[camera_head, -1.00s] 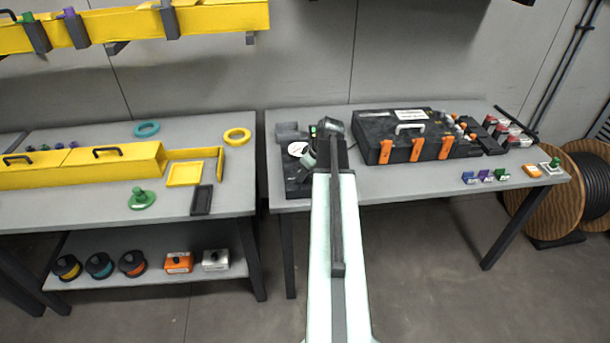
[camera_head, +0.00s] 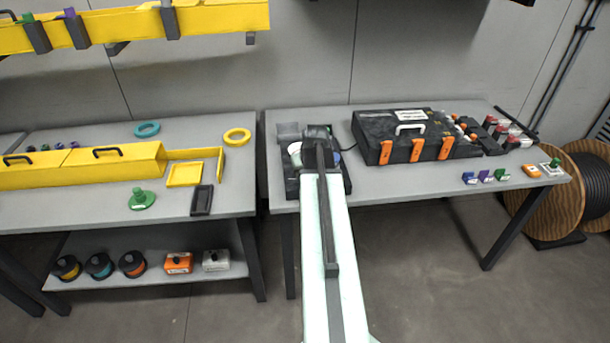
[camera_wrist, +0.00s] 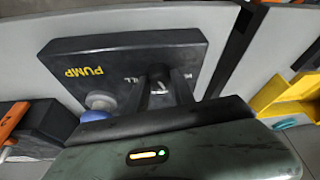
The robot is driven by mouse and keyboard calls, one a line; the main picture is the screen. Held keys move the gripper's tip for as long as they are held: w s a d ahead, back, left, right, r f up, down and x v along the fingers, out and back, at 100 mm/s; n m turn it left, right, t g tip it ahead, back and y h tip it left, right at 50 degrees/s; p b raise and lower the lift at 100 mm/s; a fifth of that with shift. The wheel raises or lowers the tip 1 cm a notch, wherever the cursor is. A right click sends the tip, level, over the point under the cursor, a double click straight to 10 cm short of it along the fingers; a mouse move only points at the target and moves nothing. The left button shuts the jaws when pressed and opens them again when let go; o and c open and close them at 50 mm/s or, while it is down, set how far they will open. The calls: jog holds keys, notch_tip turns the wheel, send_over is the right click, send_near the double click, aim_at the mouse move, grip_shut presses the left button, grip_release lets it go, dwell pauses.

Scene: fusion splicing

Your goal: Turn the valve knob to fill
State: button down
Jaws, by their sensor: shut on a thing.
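A dark pump unit (camera_wrist: 130,45) with yellow "PUMP" lettering and a partly covered "FILL" label shows in the wrist view. In the head view its black base (camera_head: 290,188) sits at the left end of the right bench, partly behind my arm. My gripper (camera_wrist: 161,78) is over the unit beside the "FILL" label, shut on the valve knob. Only a pale bit of the knob (camera_wrist: 158,88) shows between the fingers, so its pointing direction cannot be told. My wrist hides the grip in the head view.
A white cap (camera_wrist: 101,100) and a blue part (camera_wrist: 94,115) are on the unit beside my gripper. A black case (camera_head: 375,128) with orange latches (camera_head: 416,149) stands to the right. Yellow trays (camera_head: 185,173) lie on the left bench.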

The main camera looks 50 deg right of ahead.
jog(key=m, duration=0.2)
jog(key=m+g+h, duration=0.1)
jog(key=m, duration=0.1)
jog(key=shift+w+a+m, duration=0.1)
jog(key=shift+w+m, duration=0.05)
jog(key=shift+m, duration=0.15)
jog(key=m+g+h, duration=0.1)
jog(key=m, duration=0.2)
jog(key=shift+w+m, duration=0.15)
jog(key=shift+m, duration=0.15)
jog(key=m+g, duration=0.2)
jog(key=m, duration=0.2)
jog(key=shift+w, duration=0.15)
jog(key=shift+m+g, duration=0.8)
jog(key=shift+m, duration=1.6)
jog(key=c, duration=1.1)
grip_release()
jog(key=shift+r, duration=0.1)
